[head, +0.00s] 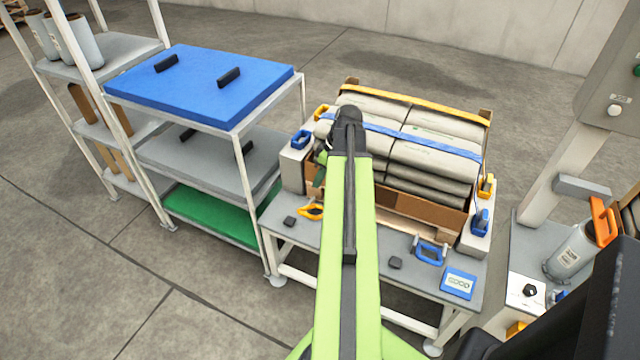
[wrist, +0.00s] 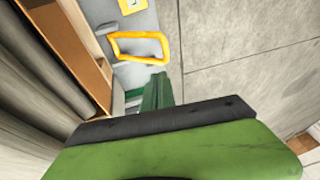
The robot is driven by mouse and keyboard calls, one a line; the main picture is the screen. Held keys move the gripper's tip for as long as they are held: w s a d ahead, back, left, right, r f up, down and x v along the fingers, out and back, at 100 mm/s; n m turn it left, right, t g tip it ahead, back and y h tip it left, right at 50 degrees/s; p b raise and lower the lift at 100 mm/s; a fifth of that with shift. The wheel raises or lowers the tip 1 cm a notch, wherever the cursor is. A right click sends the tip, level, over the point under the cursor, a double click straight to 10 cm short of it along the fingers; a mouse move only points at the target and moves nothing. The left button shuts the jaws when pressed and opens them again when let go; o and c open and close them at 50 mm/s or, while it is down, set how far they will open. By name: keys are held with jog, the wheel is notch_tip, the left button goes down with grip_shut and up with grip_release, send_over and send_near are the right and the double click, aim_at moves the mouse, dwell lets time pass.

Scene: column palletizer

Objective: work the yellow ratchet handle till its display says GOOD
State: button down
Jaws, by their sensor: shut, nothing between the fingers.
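The yellow ratchet handle (head: 311,211) is a loop at the left end of the grey table, partly hidden by my arm in the head view. In the wrist view the yellow handle (wrist: 138,36) lies beyond my fingertips. A yellow-framed display (wrist: 132,5) is cut off by the top edge there; I cannot read it. My gripper (wrist: 158,78) is shut and empty, its tips just short of the handle's near bar in the picture; I cannot tell whether they touch. In the head view my arm mostly hides my gripper.
Stacked grey sacks (head: 425,155) stand on the table under a yellow strap (head: 420,102) and a blue strap (head: 400,134). A blue handle (head: 430,253) and a blue display (head: 459,284), seemingly reading GOOD, are at the right. A shelf with a blue top (head: 200,85) stands left.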

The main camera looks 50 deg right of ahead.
jog(key=s+a+b+x, duration=0.1)
jog(key=b+x, duration=0.7)
jog(key=x, duration=0.2)
jog(key=shift+f+b, duration=0.35)
jog(key=shift+s+a, duration=0.1)
